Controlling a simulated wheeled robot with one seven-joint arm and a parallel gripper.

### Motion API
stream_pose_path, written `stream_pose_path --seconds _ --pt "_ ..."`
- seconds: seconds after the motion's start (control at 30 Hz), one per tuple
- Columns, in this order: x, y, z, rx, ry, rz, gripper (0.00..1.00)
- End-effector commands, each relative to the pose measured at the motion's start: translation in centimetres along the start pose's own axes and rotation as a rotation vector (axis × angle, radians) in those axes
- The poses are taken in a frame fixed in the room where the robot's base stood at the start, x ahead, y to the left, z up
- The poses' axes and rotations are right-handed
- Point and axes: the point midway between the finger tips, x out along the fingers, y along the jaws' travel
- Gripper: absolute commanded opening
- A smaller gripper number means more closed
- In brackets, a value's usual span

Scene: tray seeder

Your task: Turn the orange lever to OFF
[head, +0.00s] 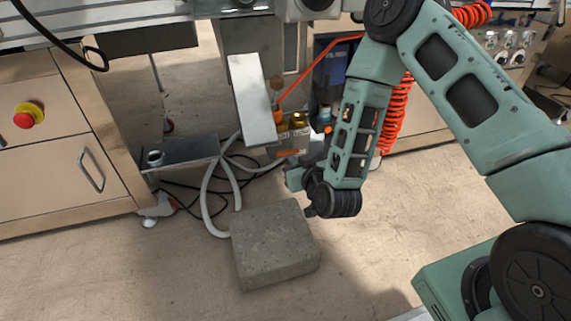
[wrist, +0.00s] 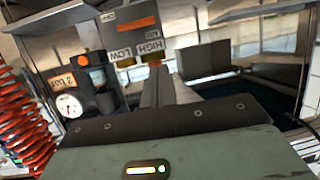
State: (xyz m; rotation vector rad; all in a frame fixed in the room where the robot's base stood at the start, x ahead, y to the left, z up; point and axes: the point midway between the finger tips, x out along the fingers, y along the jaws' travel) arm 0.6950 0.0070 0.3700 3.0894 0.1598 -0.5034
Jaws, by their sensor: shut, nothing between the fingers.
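The orange lever (wrist: 138,25) lies across a grey panel (wrist: 127,38) at the top of the wrist view. Small labels sit around it. One near its left end seems to read OFF, and LOW and HIGH labels are below it. In the head view the lever (head: 287,153) is a short orange bar low on the panel, below brass-coloured knobs (head: 298,121). I cannot tell which label the lever points to. My gripper (wrist: 156,70) is shut and empty, its tips below the lever in the wrist view and apparently apart from it. In the head view my arm partly hides the fingers.
A pressure gauge (wrist: 69,105) and orange coiled hose (head: 391,115) are beside the panel. A tilted grey metal plate (head: 252,98) hangs left of it. A concrete block (head: 273,243) stands on the floor below, with grey hoses (head: 207,195) behind. The front floor is clear.

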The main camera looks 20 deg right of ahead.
Motion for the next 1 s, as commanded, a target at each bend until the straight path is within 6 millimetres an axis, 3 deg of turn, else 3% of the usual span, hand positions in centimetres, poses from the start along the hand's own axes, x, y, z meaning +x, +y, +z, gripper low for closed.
stream_pose_path --seconds 0.03,0.17,0.67,0.87,1.0 --pt "-0.1 0.1 1.2 0.009 0.027 0.026 0.00" --pt "-0.4 0.4 2.1 0.016 0.095 0.078 0.00" --pt "-0.5 0.6 2.2 0.018 0.128 0.102 0.00" --pt "1.7 0.9 2.2 0.019 0.131 0.105 0.00" --pt "4.6 1.2 1.9 0.020 0.132 0.105 0.00"
